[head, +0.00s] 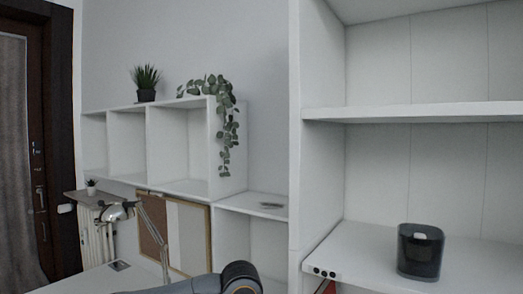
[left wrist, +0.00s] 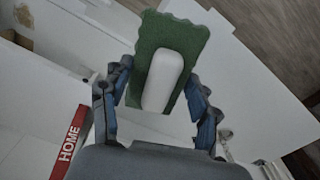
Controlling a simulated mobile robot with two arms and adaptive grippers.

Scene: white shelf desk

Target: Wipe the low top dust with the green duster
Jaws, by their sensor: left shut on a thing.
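The green duster (left wrist: 178,38) has a green pad and a white handle (left wrist: 163,78). My left gripper (left wrist: 157,84) is shut on the duster, with its blue fingers on either side of the white handle. In the head view only a part of my arm shows at the bottom edge; the gripper and duster are out of that picture. The low top (head: 240,202) is the white top of the lower shelf unit, right of the taller cubbies. A small thin grey patch (head: 271,205) lies near its right end; I cannot tell its texture. My right gripper is not in view.
A trailing plant (head: 228,125) hangs down beside the low top. A dark glass (head: 420,251) stands on the right shelf, whose upright panel (head: 295,150) borders the low top. A desk lamp (head: 155,230) and framed boards (head: 187,236) stand at left. A red HOME sign (left wrist: 69,142) is near the gripper's view.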

